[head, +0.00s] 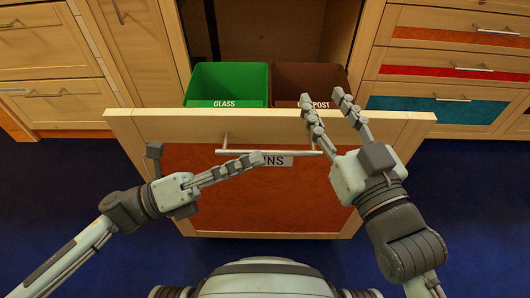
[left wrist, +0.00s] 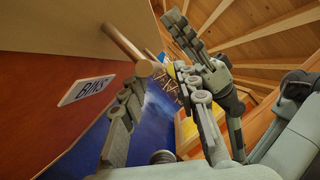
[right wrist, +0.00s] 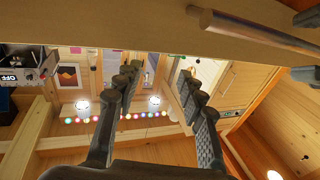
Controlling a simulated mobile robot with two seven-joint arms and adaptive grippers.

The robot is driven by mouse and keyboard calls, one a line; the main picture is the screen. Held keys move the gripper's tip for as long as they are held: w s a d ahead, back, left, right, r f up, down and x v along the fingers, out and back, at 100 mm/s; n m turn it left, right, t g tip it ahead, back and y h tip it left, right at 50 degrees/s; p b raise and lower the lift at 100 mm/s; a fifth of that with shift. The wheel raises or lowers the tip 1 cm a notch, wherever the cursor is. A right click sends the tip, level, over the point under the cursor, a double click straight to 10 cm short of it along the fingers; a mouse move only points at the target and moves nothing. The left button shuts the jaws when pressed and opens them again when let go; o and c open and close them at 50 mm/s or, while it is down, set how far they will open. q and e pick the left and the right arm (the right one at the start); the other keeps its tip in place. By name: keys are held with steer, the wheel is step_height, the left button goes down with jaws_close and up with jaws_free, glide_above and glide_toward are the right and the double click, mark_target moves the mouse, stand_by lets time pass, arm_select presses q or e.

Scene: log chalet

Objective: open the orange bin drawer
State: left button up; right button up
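The orange bin drawer (head: 240,205) stands pulled out from the cabinet, with its orange front facing me. Its bar handle (head: 300,153) runs across the front above the BINS label; the handle also shows in the left wrist view (left wrist: 128,47). My left gripper (head: 258,160) is at the handle's middle, fingers parted in the left wrist view (left wrist: 160,80). I cannot tell whether it touches the bar. My right gripper (head: 325,98) is open and empty, its fingertips over the drawer front's top edge near the brown bin. The right wrist view shows its fingers (right wrist: 158,75) apart.
A green GLASS bin (head: 229,82) and a brown bin (head: 311,78) sit inside the drawer. Closed drawers (head: 445,75) stand to the right and wooden cabinet fronts (head: 50,55) to the left. The blue floor (head: 470,205) is clear on both sides.

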arm_select(q)
steer(key=v, duration=0.8)
